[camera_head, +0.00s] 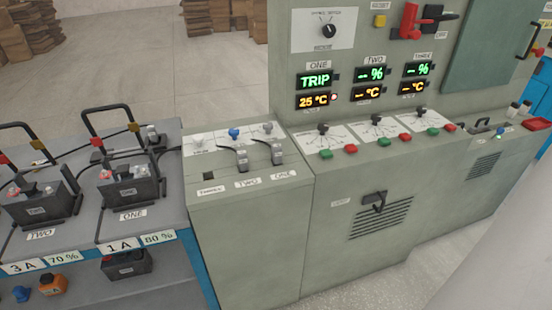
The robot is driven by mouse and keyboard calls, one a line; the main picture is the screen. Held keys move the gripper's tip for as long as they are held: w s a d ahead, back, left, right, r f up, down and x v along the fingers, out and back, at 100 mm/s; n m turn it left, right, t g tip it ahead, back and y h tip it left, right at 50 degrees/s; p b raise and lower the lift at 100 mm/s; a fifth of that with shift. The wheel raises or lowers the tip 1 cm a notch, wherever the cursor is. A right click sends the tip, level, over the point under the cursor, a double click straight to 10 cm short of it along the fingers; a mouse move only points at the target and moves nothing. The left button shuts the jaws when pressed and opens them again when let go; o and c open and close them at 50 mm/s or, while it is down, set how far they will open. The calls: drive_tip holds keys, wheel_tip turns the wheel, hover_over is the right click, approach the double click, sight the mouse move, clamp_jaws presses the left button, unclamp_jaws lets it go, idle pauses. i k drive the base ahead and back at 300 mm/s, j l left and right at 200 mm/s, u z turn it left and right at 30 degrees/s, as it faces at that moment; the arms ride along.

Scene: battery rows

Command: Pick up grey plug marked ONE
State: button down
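A low grey-green cabinet (248,225) stands at the centre, with labels THREE, TWO and ONE along its top's front edge. A grey plug-like piece with a dark curved part (277,152) sits above the ONE label (283,175). A similar piece (242,159) sits above TWO, and a dark square opening (208,176) shows at THREE. Another grey piece (153,136) lies behind the battery marked ONE (131,187); any marking on it is too small to read.
The battery shelf (165,222) at left holds another battery marked TWO (41,199), with cables and upright black handles. A taller control panel (390,60) with displays, reading TRIP under ONE, rises behind the right-hand console. Concrete floor (350,284) is clear in front.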

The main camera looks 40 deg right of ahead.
sight(277, 150)
drive_tip(key=l, duration=2.8)
drive_tip(key=i+l, duration=0.15)
drive_tip(key=i, duration=0.15)
drive_tip(key=i+l, duration=0.15)
drive_tip(key=i, duration=0.15)
drive_tip(key=u, duration=0.05)
